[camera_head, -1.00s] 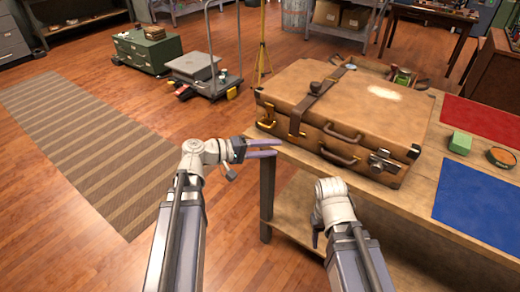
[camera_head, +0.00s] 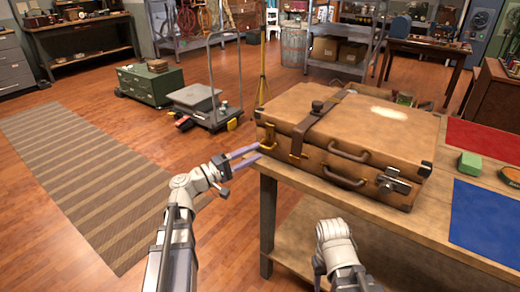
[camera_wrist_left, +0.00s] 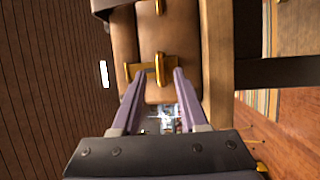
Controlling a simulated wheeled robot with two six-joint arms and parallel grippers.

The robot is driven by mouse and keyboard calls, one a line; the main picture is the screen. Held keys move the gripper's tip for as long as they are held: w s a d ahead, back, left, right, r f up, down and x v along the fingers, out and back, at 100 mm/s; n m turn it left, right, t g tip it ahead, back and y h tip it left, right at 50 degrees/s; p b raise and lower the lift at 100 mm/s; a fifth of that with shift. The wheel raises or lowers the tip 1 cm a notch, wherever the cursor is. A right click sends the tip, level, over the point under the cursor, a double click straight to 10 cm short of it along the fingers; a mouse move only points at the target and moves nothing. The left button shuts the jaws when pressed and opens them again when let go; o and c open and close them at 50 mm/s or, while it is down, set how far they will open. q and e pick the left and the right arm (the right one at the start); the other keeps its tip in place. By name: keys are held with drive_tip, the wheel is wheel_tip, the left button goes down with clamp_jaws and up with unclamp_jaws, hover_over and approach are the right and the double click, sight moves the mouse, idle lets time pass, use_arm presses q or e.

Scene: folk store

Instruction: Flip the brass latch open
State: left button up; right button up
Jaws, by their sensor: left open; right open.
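A brown leather suitcase (camera_head: 345,125) lies shut on the wooden workbench. Its brass latch (camera_head: 268,139) is at the left front corner. In the left wrist view the latch (camera_wrist_left: 160,68) is a gold plate with an upright tab, lying just beyond and between my fingertips. My left gripper (camera_head: 259,152) is open, its two purple-grey fingers pointing at the latch; I cannot tell whether they touch it. It also shows in the left wrist view (camera_wrist_left: 159,76). My right arm is low in front of the bench, and its fingers are hidden.
A strap with a brass buckle (camera_head: 297,156), two handles and a metal lock (camera_head: 393,184) are along the suitcase front.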

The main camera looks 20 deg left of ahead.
sight(267, 137)
use_arm(q)
drive_tip(key=shift+x, duration=1.4)
clamp_jaws()
idle(0.5)
